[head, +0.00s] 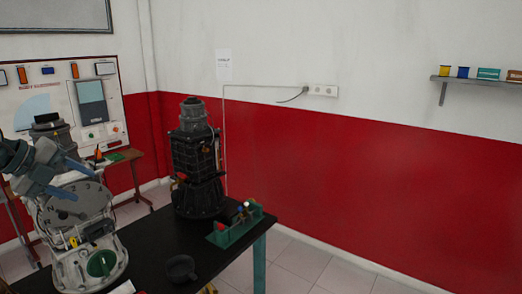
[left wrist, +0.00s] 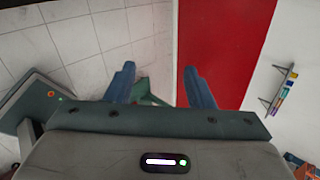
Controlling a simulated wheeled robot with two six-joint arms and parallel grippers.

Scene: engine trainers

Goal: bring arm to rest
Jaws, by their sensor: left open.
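My left gripper (head: 83,181) is at the left of the head view, in the air in front of a grey and white machine (head: 105,268). Its two blue fingers are apart with nothing between them. In the left wrist view the open fingers (left wrist: 159,72) point out over the tiled floor and toward the red and white wall. Part of a green thing (left wrist: 150,93) shows behind them, too little of it to name. My right gripper is in neither view.
A black table (head: 215,262) bears a tall dark engine (head: 195,165), a green rack (head: 235,232) with coloured knobs and a dark round part (head: 181,269). A wall shelf (head: 477,80) holds small containers. The floor (head: 300,265) right of the table is clear.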

